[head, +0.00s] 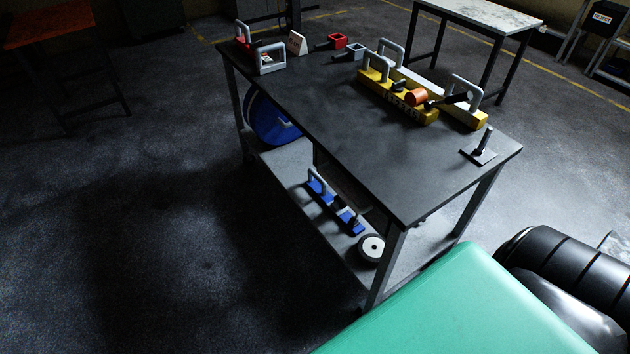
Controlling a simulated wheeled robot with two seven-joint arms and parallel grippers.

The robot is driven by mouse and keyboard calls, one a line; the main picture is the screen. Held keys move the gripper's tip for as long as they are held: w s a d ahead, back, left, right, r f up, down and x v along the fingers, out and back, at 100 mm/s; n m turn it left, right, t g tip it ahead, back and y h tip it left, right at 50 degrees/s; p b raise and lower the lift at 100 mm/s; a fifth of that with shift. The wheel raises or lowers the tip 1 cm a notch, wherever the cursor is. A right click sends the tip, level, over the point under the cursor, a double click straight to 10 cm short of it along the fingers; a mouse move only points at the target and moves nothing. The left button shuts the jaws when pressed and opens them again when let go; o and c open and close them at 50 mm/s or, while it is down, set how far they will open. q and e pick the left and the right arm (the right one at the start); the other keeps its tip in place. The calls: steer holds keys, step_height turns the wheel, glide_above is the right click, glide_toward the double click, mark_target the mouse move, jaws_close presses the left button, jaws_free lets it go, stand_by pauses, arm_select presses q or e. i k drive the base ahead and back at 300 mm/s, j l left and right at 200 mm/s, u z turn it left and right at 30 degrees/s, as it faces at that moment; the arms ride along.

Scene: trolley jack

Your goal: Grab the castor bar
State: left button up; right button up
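I cannot tell for sure which piece is the castor bar. A blue bar (325,195) with grey upright handles lies on the lower shelf of the dark workbench, and a white-faced black wheel (371,248) stands near its front end. On the bench top two yellow bars (375,82) with grey handles lie side by side towards the right rear. An orange cylinder (416,97) and a black part sit on or against them. Neither of my grippers is in view.
The bench top (340,140) is bare in its front and middle. A small plate with an upright pin (480,151) stands at its right corner. Red and grey pieces (262,53) sit at the rear left. A blue round thing (270,122) is below. Another table (480,14) stands behind.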

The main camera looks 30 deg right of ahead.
mark_target(315, 183)
steer(key=i, duration=0.85)
steer(key=i+u, duration=0.15)
steer(key=i, duration=0.7)
steer(key=i+l+u, duration=0.1)
steer(key=i+u, duration=0.2)
steer(key=i, duration=1.35)
steer(key=z, duration=0.4)
steer(key=i+z, duration=0.1)
steer(key=z, duration=0.3)
steer(key=j+z, duration=0.1)
steer(key=z, duration=0.35)
steer(key=i+j+z, duration=0.1)
steer(key=z, duration=2.2)
